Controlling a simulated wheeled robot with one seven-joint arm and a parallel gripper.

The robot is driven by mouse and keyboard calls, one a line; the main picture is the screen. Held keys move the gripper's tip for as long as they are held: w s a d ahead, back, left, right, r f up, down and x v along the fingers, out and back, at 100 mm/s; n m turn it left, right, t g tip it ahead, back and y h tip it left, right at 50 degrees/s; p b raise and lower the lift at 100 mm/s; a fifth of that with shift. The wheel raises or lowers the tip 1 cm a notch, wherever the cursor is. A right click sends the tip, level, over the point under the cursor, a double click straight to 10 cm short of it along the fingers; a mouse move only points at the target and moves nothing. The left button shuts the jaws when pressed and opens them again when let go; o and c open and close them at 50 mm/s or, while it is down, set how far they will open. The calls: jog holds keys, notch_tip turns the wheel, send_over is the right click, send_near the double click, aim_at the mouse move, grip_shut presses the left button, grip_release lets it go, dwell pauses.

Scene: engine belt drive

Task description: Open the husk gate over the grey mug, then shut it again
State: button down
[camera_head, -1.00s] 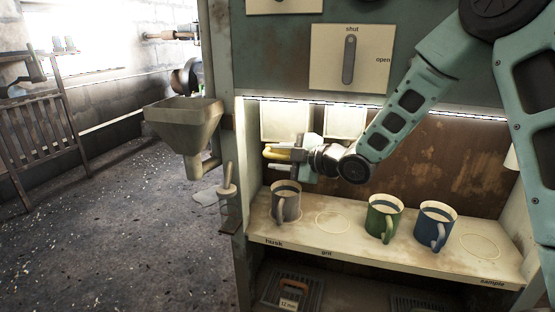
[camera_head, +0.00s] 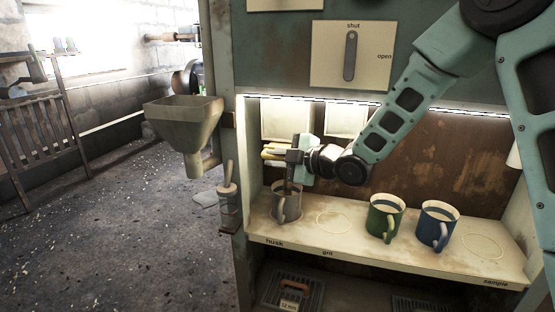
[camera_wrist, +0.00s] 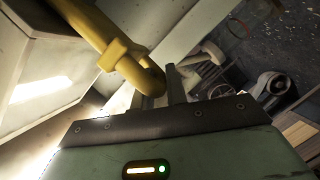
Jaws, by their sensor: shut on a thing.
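The grey mug (camera_head: 288,207) stands upright at the left end of the shelf, above the word husk. My gripper (camera_head: 279,156) is just above it, in front of the left pale panel (camera_head: 287,118). It is shut on the yellow handle of the husk gate (camera_head: 268,149); the handle also shows as a thick yellow bar in the wrist view (camera_wrist: 98,32). A narrow dark strip (camera_head: 289,181) runs from below my gripper to the mug's mouth; I cannot tell whether it is falling husk or a solid part. The gate plate itself is hidden.
An empty ring mark (camera_head: 333,222) lies right of the grey mug, above the word grit. A green mug (camera_head: 384,218) and a blue mug (camera_head: 437,225) stand farther right. A hopper (camera_head: 186,118) is outside the cabinet's left edge. A shut/open plate (camera_head: 372,70) is overhead.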

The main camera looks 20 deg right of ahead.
jog(key=c, duration=1.4)
grip_release()
jog(key=shift+d, duration=0.1)
jog(key=v, duration=1.7)
jog(key=shift+s+d, duration=0.15)
